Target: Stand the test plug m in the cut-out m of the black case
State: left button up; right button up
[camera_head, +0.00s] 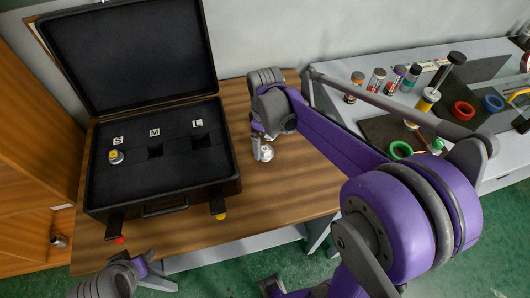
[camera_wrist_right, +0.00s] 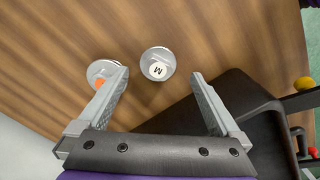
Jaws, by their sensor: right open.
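In the right wrist view the test plug m (camera_wrist_right: 157,62), a clear-rimmed round piece with a white "M" top, stands on the wooden table. My right gripper (camera_wrist_right: 162,85) is open, its fingers either side of the line to this plug, not touching it. A second plug with an orange mark (camera_wrist_right: 100,74) is partly behind one finger. In the head view my right gripper (camera_head: 258,130) is over the table, right of the open black case (camera_head: 163,190). The cut-out m (camera_head: 155,151) is an empty dark square below the "M" label. My left gripper (camera_head: 140,266) is at the bottom left; its jaws are unclear.
A yellow-topped plug (camera_head: 116,157) stands in the case's S cut-out. The L cut-out (camera_head: 201,142) looks empty. The raised lid (camera_head: 130,50) stands at the back. Bottles (camera_head: 376,80) and coloured rings (camera_head: 463,110) are on the right bench. Bare table (camera_head: 265,200) lies right of the case.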

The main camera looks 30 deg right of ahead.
aim_at(265, 149)
notch_tip(265, 149, down, 4)
jog(key=shift+w+d+r, duration=0.1)
grip_shut()
dwell(0.5)
